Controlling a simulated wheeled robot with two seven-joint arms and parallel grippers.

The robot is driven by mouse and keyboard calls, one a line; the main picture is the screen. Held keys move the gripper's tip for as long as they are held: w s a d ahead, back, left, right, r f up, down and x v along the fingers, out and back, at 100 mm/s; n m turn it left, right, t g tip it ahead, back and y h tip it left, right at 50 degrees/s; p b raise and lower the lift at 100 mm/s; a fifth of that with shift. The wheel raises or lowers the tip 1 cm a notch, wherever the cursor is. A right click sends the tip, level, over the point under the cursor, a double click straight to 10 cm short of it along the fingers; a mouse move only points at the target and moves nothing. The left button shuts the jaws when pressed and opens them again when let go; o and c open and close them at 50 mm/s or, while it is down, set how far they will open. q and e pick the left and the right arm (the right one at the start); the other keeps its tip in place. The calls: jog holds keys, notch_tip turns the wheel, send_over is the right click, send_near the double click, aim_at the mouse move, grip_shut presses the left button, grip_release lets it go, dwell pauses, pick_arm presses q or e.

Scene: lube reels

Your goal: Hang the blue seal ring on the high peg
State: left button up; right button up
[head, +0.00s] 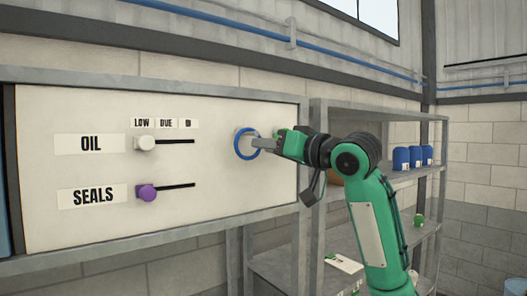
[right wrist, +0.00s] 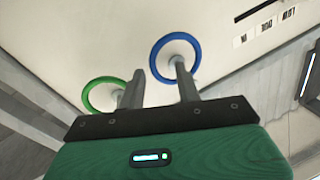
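The blue seal ring (head: 236,144) is upright against the pale panel (head: 215,205), right of its sliders. It also shows in the right wrist view (right wrist: 154,57). My right gripper (head: 259,144) is at the panel, its fingertips overlapping the ring's right side. In the right wrist view the gripper (right wrist: 157,82) has its two fingers well apart, with nothing visible between them. One finger crosses the ring's lower edge; I cannot tell whether it touches. My left gripper is out of view.
The panel has a white OIL knob (head: 145,143) and a purple SEALS knob (head: 147,193) on slots. A grey metal shelf (head: 318,112) stands right of it, with several blue containers (head: 401,159). The panel between knobs and blue ring is clear.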

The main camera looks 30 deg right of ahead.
jog(key=b+v, duration=0.5)
jog(key=v, duration=0.7)
